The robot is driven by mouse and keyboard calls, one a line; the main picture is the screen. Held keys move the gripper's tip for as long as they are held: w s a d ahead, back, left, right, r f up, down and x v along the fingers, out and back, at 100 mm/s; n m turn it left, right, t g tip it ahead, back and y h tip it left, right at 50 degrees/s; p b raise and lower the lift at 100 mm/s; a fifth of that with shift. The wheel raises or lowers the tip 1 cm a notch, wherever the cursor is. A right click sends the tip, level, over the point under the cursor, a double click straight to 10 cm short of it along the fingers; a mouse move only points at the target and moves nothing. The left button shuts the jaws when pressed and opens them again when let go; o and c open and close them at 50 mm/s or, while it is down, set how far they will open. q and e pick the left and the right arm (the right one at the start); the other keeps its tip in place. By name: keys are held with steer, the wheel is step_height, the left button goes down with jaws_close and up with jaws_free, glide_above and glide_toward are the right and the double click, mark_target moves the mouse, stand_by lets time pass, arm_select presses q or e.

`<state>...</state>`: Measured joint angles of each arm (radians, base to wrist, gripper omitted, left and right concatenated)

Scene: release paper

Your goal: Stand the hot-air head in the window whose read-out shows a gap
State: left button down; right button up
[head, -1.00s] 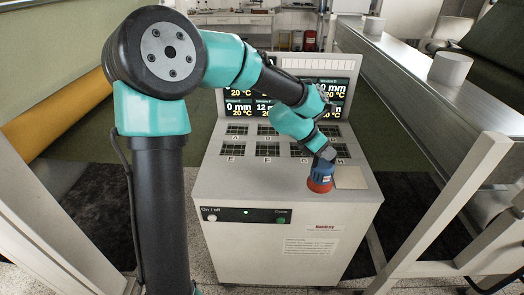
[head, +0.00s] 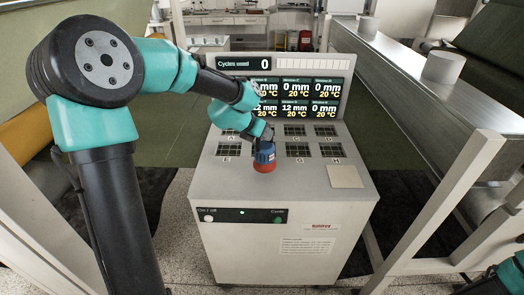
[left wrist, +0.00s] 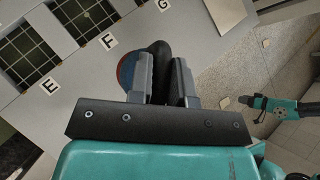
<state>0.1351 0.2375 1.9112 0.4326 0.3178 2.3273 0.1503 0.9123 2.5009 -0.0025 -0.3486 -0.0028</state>
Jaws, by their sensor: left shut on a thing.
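My left gripper (head: 264,136) is shut on the hot-air head (head: 264,160), a blue body with an orange-red base. It is upright over the machine top, in front of the lower row of windows, near window F. In the left wrist view the head (left wrist: 126,70) is mostly hidden behind the fingers (left wrist: 166,78), beside the F label. The lower grid windows include E (head: 228,150), G (head: 298,150) and H (head: 330,150). On the read-out screen (head: 295,98), two lower panels show 12 mm and the lower right one 0 mm. Other panels are partly hidden. My right gripper (left wrist: 252,102) is small in the left wrist view.
A beige pad (head: 345,177) lies at the right of the machine top. The front panel (head: 242,214) has On / off and Cycle buttons. A counter (head: 243,63) reads 0. A long metal beam (head: 410,90) runs along the right side.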

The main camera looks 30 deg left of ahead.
arm_select(q)
steer(key=shift+w, duration=0.1)
steer(key=w+a+f, duration=0.1)
steer(key=w+a, duration=0.7)
steer(key=w, duration=0.5)
steer(key=shift+w+a+f, duration=0.15)
steer(key=shift+w, duration=0.1)
steer(key=shift+f, duration=1.75)
steer(key=c, duration=1.5)
jaws_free()
steer(key=shift+f, duration=0.2)
steer(key=o, duration=0.4)
steer(key=shift+o, duration=0.2)
